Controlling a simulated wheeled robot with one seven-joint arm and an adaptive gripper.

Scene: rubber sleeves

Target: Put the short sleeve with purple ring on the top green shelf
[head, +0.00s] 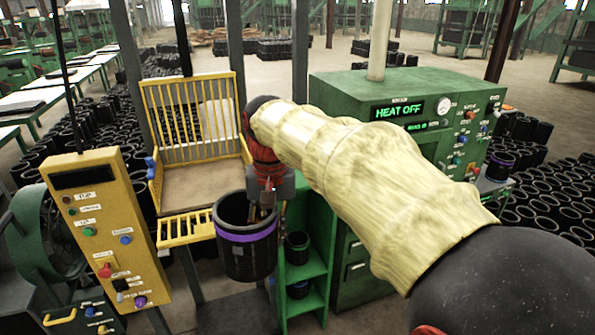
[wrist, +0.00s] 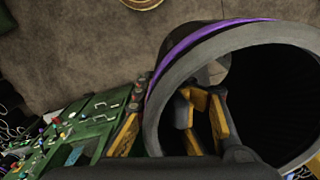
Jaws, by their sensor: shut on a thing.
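The black sleeve with a purple ring (head: 247,257) hangs from my gripper (head: 263,205), its open end up. My gripper is shut on its rim wall. In the wrist view the sleeve (wrist: 180,60) fills the right side, and my gripper (wrist: 168,122) has one finger inside the opening and one outside. The green shelf unit (head: 312,270) stands just right of the sleeve. The sleeve is in front of its left edge and appears apart from it. My arm hides part of the unit's top.
A yellow rack (head: 190,130) and yellow control panel (head: 100,225) stand left.

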